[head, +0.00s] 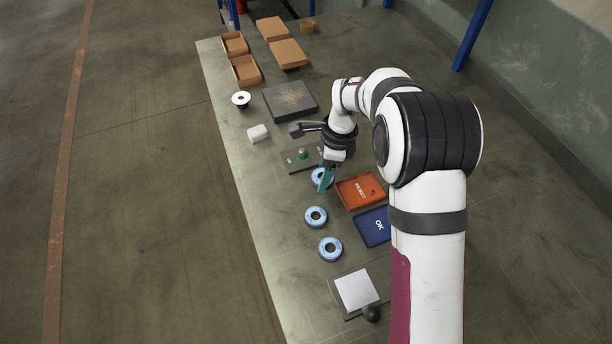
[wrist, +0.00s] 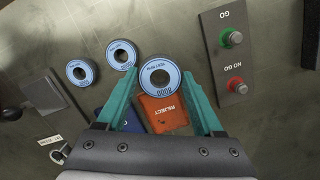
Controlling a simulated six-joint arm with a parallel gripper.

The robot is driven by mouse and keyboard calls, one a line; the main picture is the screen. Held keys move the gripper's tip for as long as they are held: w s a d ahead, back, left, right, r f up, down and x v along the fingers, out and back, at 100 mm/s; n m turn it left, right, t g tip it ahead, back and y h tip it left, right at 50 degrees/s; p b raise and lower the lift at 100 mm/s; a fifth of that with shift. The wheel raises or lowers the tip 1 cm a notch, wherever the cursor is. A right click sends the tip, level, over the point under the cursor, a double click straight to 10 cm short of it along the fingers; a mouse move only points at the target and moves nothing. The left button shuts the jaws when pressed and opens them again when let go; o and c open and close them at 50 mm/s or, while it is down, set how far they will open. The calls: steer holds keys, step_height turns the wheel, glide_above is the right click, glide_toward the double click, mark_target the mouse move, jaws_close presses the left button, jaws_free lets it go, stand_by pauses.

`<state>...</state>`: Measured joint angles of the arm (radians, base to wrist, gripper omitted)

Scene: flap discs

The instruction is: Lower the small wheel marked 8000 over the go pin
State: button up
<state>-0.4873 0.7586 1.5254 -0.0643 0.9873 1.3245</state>
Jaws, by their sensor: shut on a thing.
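The small wheel marked 8000 (wrist: 160,88) is a pale blue ring with a dark rim and a centre hole. It sits between the teal fingertips of my gripper (wrist: 160,77), which is shut on it by its sides. In the head view the wheel (head: 316,175) is partly hidden by my gripper (head: 325,178). I cannot tell whether it touches the table. The green go pin (wrist: 232,38) stands on a grey plate (wrist: 225,62), up and right of the wheel in the wrist view and apart from it. The go pin (head: 302,154) also shows in the head view.
A red no-go pin (wrist: 236,84) shares the plate. Two more blue wheels (head: 316,217) (head: 330,249) lie nearby. An orange reject tray (head: 343,193) and a blue OK tray (head: 370,239) are close by. A dark block (head: 290,100) stands beyond the plate.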

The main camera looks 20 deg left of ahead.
steer(key=d+r, duration=0.4)
steer(key=d, duration=0.2)
steer(key=m+t, duration=0.2)
steer(key=m, duration=1)
glide_above(302, 149)
steer(key=shift+s+d+f, duration=0.1)
steer(key=shift+f, duration=0.45)
steer(key=shift+s+d+f, duration=0.1)
steer(key=shift+f, duration=2.1)
steer(key=shift+f, duration=0.85)
steer(key=o, duration=1.4)
steer(key=shift+o, duration=0.2)
